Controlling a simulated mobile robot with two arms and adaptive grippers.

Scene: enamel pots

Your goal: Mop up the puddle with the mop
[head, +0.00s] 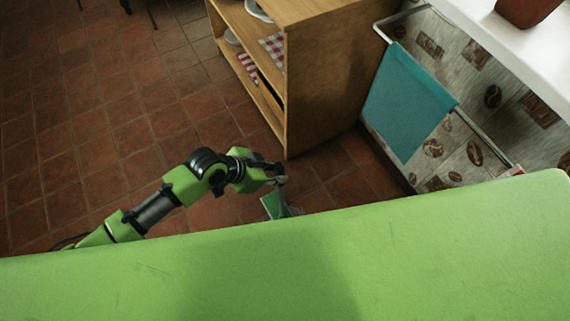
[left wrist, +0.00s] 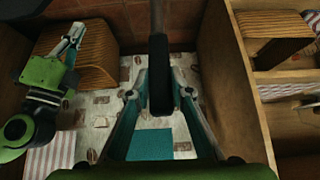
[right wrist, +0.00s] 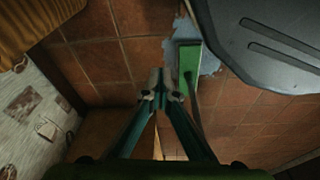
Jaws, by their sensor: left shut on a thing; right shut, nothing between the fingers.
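My left gripper (head: 279,178) is low over the tiled floor near the wooden shelf unit. In the left wrist view its fingers (left wrist: 160,94) are shut on the dark handle of the mop (left wrist: 158,55). The green mop head (right wrist: 189,68) lies flat on the floor in the right wrist view; part of it also shows below my left gripper in the head view (head: 270,205). The pale blue-grey puddle (right wrist: 209,62) shows around the mop head, partly covered by it.
The wooden shelf unit (head: 325,80) stands just beyond my left gripper. A teal towel (head: 403,105) hangs on a rail along the patterned wall at the right. My dark grey base edges the puddle in the right wrist view. Open tiled floor (head: 110,120) lies to the left.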

